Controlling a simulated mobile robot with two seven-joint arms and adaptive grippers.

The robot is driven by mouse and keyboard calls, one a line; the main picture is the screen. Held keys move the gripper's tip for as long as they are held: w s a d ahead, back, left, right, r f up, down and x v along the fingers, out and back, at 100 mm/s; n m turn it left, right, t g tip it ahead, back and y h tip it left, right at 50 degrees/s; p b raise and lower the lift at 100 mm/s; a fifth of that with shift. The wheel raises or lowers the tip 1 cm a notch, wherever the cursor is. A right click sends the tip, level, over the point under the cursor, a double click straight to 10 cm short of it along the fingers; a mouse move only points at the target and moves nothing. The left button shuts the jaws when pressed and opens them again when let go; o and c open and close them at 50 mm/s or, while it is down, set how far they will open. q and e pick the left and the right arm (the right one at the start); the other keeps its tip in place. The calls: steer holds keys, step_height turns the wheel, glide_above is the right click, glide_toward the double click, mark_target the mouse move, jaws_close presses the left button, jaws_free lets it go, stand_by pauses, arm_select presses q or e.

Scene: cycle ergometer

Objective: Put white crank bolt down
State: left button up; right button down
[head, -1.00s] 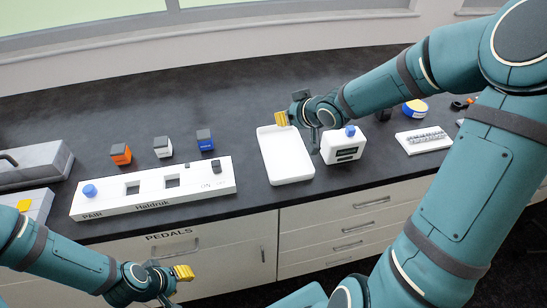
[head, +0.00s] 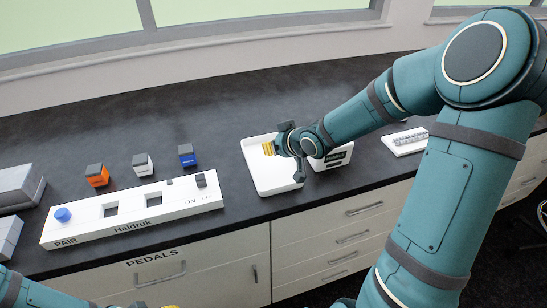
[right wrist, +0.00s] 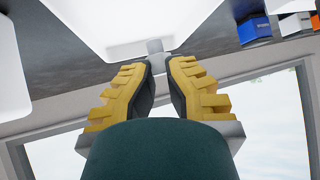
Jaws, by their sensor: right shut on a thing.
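My right gripper (head: 268,148) is over the white tray (head: 268,180) in the head view, near its back half. In the right wrist view the yellow-backed fingers (right wrist: 160,67) are shut on a small pale grey-white piece, the crank bolt (right wrist: 156,47), held at the fingertips with the white tray (right wrist: 125,18) behind it. I cannot tell whether the bolt touches the tray. The bolt is hidden in the head view. Only a sliver of my left gripper (head: 168,306) shows at the bottom edge.
A white panel (head: 85,233) with a blue knob and two square holes lies left of the tray. Orange (head: 97,175), white (head: 142,165) and blue (head: 187,155) blocks stand behind it. A white box (head: 345,152) is close right of the tray, partly behind my arm.

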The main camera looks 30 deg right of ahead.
steer(key=shift+f+b, duration=0.55)
steer(key=shift+f, duration=0.8)
steer(key=shift+f+b, duration=0.45)
steer(key=shift+f, duration=0.1)
steer(key=c, duration=1.1)
jaws_free()
steer(key=shift+c, duration=0.2)
